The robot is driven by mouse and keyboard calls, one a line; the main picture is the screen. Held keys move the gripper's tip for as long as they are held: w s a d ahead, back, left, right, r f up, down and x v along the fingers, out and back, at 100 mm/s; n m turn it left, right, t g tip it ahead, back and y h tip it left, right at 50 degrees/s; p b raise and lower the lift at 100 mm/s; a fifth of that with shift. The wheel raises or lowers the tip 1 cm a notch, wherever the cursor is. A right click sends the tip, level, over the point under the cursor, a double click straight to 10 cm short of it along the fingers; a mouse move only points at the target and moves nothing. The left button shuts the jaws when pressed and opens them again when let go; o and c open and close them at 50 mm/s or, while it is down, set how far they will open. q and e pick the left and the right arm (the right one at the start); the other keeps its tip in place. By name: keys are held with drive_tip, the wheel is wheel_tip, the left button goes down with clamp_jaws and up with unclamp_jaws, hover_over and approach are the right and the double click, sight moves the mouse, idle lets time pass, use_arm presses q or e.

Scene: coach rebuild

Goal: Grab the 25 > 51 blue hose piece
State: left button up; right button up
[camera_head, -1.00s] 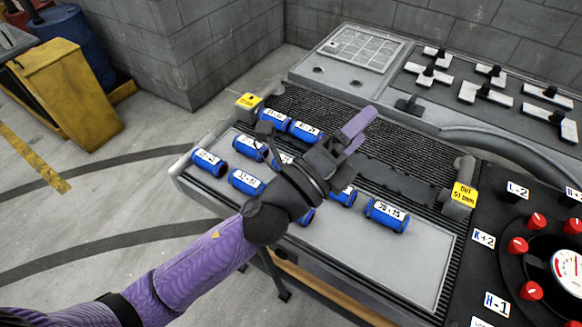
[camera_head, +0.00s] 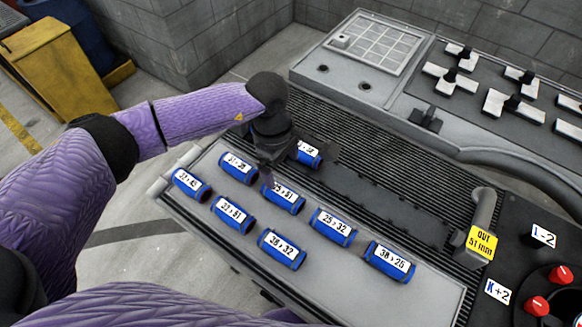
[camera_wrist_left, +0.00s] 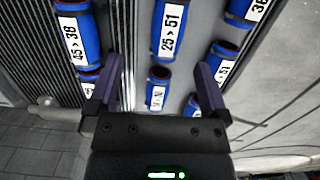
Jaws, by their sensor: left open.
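The 25 > 51 blue hose piece (camera_head: 283,197) lies on the light tray (camera_head: 400,291) among other blue pieces, its white label facing up. It also shows in the left wrist view (camera_wrist_left: 170,32), upright in the picture, ahead of the fingertips and roughly between their lines. My left gripper (camera_head: 268,180) is above the tray beside the far-left end of this piece, pointing down, open and empty. It also shows in the left wrist view (camera_wrist_left: 157,68), with a gap between the purple fingers. The gripper partly covers the area behind the piece. My right gripper is not in view.
Close neighbours are the 25 > 32 piece (camera_head: 333,226), the 32 > 51 piece (camera_head: 232,213) and the 38 > 32 piece (camera_head: 281,248). Another piece (camera_head: 307,153) lies on the dark ribbed strip behind. A yellow-labelled OUT 51 mm post (camera_head: 480,243) stands at the right.

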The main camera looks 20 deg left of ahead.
sight(282, 191)
use_arm(q)
drive_tip(key=f, duration=0.3)
drive_tip(key=s+f+b, duration=0.1)
drive_tip(key=f, duration=0.2)
drive_tip(key=f+b, duration=0.1)
drive_tip(key=f, duration=0.2)
drive_tip(key=shift+s+d+f, duration=0.25)
drive_tip(key=shift+f, duration=0.1)
drive_tip(key=c, duration=1.3)
